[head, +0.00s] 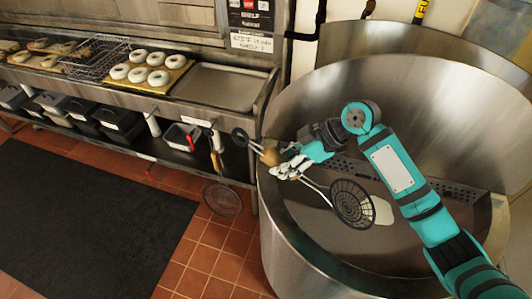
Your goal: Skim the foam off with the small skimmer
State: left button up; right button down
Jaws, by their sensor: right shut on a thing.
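The small skimmer has a round dark wire bowl (353,203), a thin metal shaft and a wooden handle (271,156) with a loop at its end. My right gripper (287,166) is shut on the skimmer near the wooden handle, above the left rim of the big steel kettle (285,235). The wire bowl is inside the kettle's outline. A pale patch that looks like foam (382,211) shows beside and partly behind the bowl. I cannot tell whether the bowl touches it. My left gripper is not in view.
Another skimmer (222,199) with a wooden handle hangs at the steel counter's front. On the counter, bagels (158,78) lie on a board beside a wire basket (95,60) and a bare steel area (225,88). A black mat (85,225) covers the floor at left.

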aim_at(306, 181)
jog(key=shift+y, duration=0.8)
jog(key=d+f+b, duration=0.1)
jog(key=f+b, duration=0.1)
jog(key=f, duration=0.1)
jog(key=d+f+b, duration=0.1)
jog(key=f+b, duration=0.1)
jog(key=b, duration=0.1)
jog(key=d+f+b, duration=0.2)
jog(key=f+b, duration=0.1)
jog(key=shift+f, duration=0.35)
notch_tip(306, 181, down, 8)
jog(key=a+r+h+b, duration=0.1)
jog(key=a+b, duration=0.1)
jog(key=b, duration=0.1)
jog(key=d+f+h+p, duration=0.1)
jog(key=d+f+h, duration=0.2)
jog(key=d+f, duration=0.2)
jog(key=shift+w+d, duration=0.15)
jog(key=shift+d, duration=0.05)
